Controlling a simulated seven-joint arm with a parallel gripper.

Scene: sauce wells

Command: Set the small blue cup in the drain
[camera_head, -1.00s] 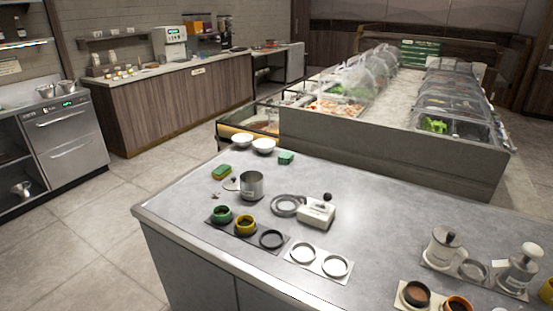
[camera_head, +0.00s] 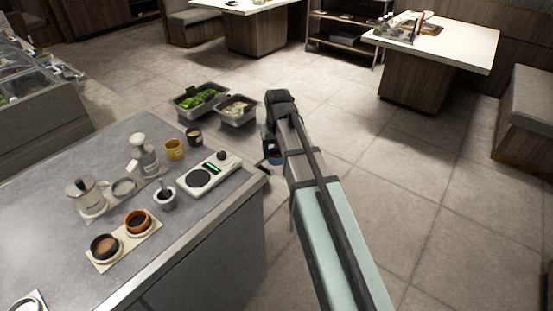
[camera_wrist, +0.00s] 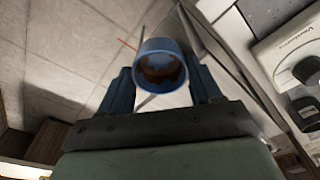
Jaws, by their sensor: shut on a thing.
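My gripper (camera_head: 269,148) is shut on the small blue cup (camera_wrist: 160,66). The wrist view shows the cup between two blue fingers, with its open mouth facing the camera and brown staining or residue inside. In the head view the cup (camera_head: 275,157) is small, dark blue and partly hidden by my gripper. It is held off the right end of the counter, over the floor. I cannot make out a drain in the current views.
The grey counter (camera_head: 60,230) carries a white scale (camera_head: 210,173), a yellow cup (camera_head: 174,149), a dark cup (camera_head: 194,136), a small pestle cup (camera_head: 164,198), dispensers and a holder with brown sauce cups (camera_head: 137,221).

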